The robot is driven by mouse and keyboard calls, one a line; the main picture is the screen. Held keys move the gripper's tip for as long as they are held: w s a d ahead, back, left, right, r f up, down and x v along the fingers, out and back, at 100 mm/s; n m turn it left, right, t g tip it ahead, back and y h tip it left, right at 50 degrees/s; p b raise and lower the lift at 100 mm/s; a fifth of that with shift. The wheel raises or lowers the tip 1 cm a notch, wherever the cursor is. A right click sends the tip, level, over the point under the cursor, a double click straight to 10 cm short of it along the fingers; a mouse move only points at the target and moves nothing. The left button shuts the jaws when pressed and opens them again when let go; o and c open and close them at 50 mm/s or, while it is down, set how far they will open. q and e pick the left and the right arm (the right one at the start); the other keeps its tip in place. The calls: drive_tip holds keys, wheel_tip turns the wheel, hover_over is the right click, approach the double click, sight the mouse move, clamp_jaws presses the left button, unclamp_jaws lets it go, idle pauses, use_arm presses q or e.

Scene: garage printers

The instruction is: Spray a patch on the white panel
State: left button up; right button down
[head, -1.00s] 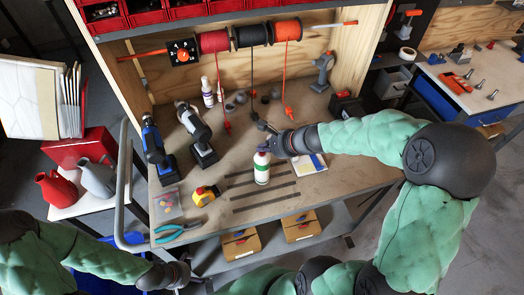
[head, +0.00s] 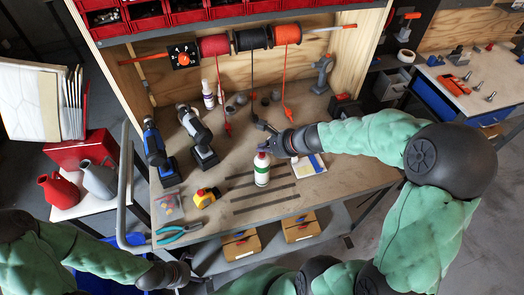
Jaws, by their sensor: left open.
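A white bottle (head: 262,174) with a green lower band stands upright on the workbench. My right gripper (head: 267,148) is at the top of this bottle, coming from the right. Its fingers overlap the bottle's top, and I cannot tell whether they are closed on it. My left gripper (head: 193,272) is open and empty, low in front of the bench's front edge. A white panel (head: 22,100) stands at the far left, beside several brushes, apart from both grippers.
The workbench (head: 330,185) also holds two drills (head: 197,135), a yellow and red item (head: 203,197), pliers (head: 178,232) and another white bottle (head: 208,97). A red can (head: 59,191) and a grey can (head: 99,179) stand on the left table.

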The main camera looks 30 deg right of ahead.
sight(264, 155)
drive_tip(key=shift+r+p, duration=1.9)
drive_tip(key=shift+r, duration=0.6)
use_arm(q)
wheel_tip(264, 155, up, 4)
drive_tip(key=shift+r, duration=0.15)
use_arm(e)
drive_tip(key=shift+f, duration=0.1)
use_arm(q)
drive_tip(key=shift+r, duration=0.1)
use_arm(e)
drive_tip(key=shift+w, duration=0.1)
